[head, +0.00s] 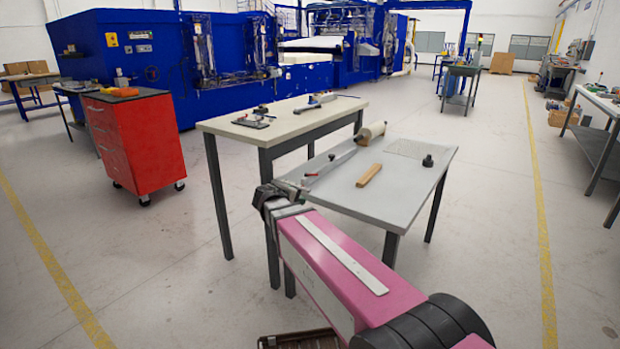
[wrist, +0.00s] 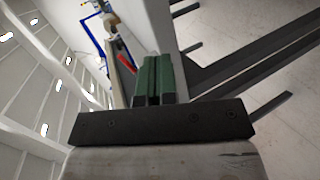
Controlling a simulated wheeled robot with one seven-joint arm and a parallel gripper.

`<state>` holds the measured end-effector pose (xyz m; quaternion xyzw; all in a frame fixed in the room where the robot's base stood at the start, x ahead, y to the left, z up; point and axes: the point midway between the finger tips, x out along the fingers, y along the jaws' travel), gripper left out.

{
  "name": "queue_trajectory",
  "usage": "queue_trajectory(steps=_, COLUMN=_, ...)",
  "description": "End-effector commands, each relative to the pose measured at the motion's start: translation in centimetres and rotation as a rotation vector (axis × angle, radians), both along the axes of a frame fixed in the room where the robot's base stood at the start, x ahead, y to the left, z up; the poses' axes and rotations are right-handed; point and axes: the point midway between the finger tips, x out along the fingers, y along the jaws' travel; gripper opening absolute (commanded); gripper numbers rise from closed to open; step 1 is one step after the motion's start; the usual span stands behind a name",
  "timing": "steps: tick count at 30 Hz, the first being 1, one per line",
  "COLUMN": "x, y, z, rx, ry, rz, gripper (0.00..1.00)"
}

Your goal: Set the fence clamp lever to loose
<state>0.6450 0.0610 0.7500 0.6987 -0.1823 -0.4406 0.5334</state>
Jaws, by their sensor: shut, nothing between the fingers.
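The clamp lever (head: 311,174) shows as a small red piece at the near-left end of the long grey fence (head: 332,163) on the grey table (head: 410,195). In the wrist view the red lever (wrist: 124,58) lies just beyond and left of my fingertips. Its exact setting is too small to tell. My gripper (head: 302,185) is at the table's left edge, close to the lever, with a gap in the wrist view. Its green-padded fingers (wrist: 153,62) are together and empty. My pink arm hides part of the near table edge.
A wooden block (head: 369,175), a black knob-like piece (head: 428,160) and a pale roll (head: 372,132) are on the grey table. A cream-topped table (head: 290,128) with tools stands behind it. A red drawer cabinet (head: 138,140) stands left.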

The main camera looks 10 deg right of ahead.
Motion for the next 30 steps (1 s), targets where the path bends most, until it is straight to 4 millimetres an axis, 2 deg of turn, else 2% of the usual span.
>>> queue_trajectory(steps=3, x=1.5, y=2.3, z=2.9, rx=-0.105, ry=-0.059, rz=0.055, gripper=0.00)
queue_trajectory(steps=9, x=2.5, y=4.2, z=5.6, rx=-0.202, ry=-0.113, rz=0.100, gripper=0.00)
queue_trajectory(steps=23, x=2.7, y=4.3, z=6.0, rx=-0.218, ry=-0.122, rz=0.105, gripper=0.00)
queue_trajectory(steps=30, x=4.5, y=2.5, z=5.5, rx=-0.218, ry=-0.121, rz=0.104, gripper=0.00)
